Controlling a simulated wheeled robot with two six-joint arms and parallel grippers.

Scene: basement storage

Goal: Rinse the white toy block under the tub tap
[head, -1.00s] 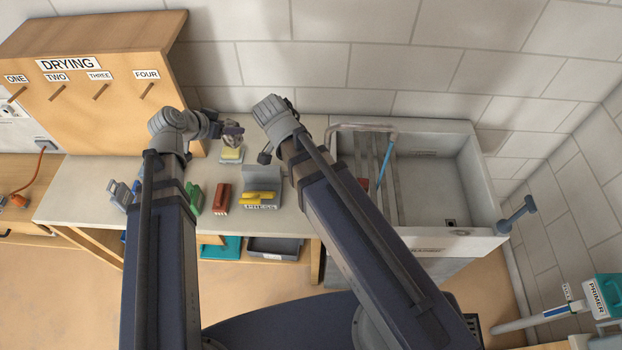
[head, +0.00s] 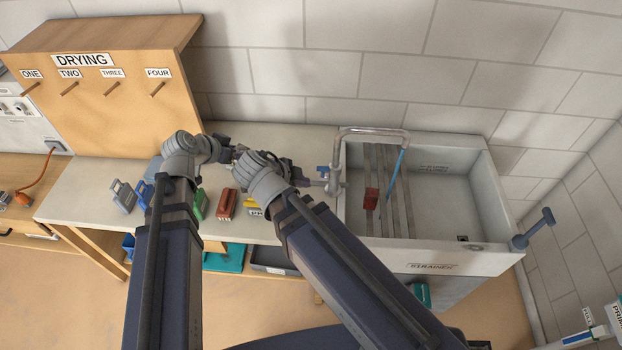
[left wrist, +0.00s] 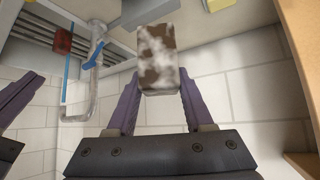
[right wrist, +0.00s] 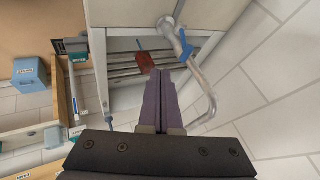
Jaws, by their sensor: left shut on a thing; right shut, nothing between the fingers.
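The white toy block (left wrist: 160,60) has brown stains over its face. My left gripper (left wrist: 158,82) is shut on it and holds it above the counter; in the head view this gripper (head: 230,154) is partly hidden by the arms. My right gripper (right wrist: 172,75) is shut and empty. In the head view it (head: 300,181) is just left of the tap (head: 335,180), near its blue lever (head: 323,169); contact cannot be told. The tap's spout arches over the tub (head: 448,205). A thin blue line (head: 395,178) runs below the spout end; I cannot tell whether it is water.
A red block (head: 371,198) lies on the tub's slats. On the counter (head: 95,187) stand green (head: 200,204) and red (head: 226,204) items and blue-grey holders. The drying board (head: 105,100) with pegs rises behind, left. The tub's right side is clear.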

